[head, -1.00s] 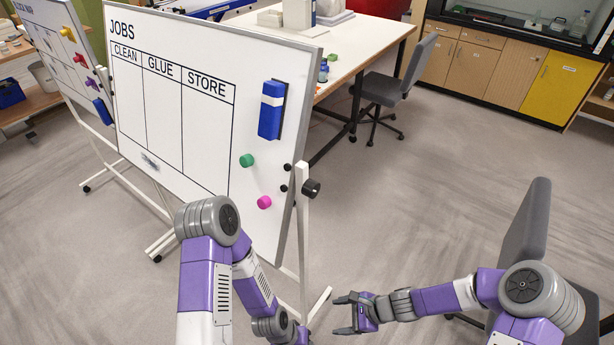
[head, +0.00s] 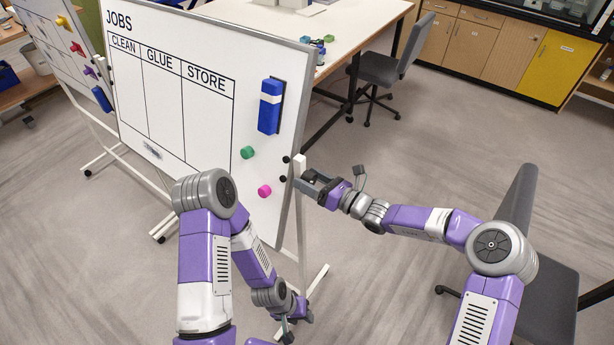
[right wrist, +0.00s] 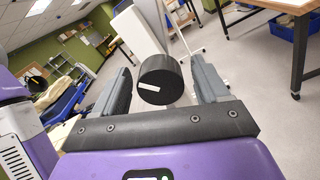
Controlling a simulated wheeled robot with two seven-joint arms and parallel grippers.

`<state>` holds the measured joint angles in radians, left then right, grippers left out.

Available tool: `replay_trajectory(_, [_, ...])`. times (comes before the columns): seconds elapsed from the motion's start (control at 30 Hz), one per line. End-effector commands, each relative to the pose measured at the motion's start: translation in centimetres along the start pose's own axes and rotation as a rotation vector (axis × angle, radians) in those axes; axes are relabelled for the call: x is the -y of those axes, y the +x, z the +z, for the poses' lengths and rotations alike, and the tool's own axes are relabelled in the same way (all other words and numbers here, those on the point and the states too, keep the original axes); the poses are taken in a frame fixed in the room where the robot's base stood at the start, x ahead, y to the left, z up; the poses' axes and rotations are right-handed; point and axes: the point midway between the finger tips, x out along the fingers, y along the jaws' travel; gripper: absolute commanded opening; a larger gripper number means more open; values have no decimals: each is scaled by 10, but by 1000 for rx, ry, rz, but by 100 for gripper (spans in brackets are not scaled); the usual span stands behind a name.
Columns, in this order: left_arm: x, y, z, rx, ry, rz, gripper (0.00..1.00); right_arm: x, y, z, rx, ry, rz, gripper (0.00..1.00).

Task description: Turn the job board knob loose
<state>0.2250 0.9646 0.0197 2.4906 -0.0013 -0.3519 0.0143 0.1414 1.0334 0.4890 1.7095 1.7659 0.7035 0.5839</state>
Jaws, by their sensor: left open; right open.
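The job board (head: 225,130) is a white panel on a white stand, headed JOBS with columns CLEAN, GLUE and STORE. Its black round knob (right wrist: 160,82), with a small white mark on its face, shows in the right wrist view. My right gripper (head: 308,182) is open at the board's right edge and largely hides the knob in the head view. In the right wrist view the knob lies between the two open fingers, with gaps visible on both sides. My left gripper (head: 296,314) hangs low near the stand, empty.
The board carries a blue eraser (head: 270,106), a green magnet (head: 247,152) and a pink magnet (head: 264,191). A grey office chair (head: 520,240) stands at right, close to my right arm. A white-topped table (head: 350,30) stands behind the board. Open floor lies between.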

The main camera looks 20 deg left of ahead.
Motion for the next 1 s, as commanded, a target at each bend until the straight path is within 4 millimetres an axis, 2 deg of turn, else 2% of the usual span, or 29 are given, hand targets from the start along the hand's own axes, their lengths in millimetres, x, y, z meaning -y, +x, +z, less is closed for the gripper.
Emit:
replay_trajectory(0.13, [-1,-2,0,0,0,0,43,0,11,0,-1,0,-1,74])
replay_trajectory(0.4, [-1,-2,0,0,0,0,43,0,12,-1,-2,0,-1,74])
replay_trajectory(0.47, [-1,-2,0,0,0,0,43,0,12,-1,-2,0,-1,67])
replay_trajectory(0.77, [-1,-2,0,0,0,0,43,0,12,-1,-2,-1,-1,21])
replay_trajectory(1.0, [1,2,0,0,0,0,43,0,12,-2,-2,-20,-1,18])
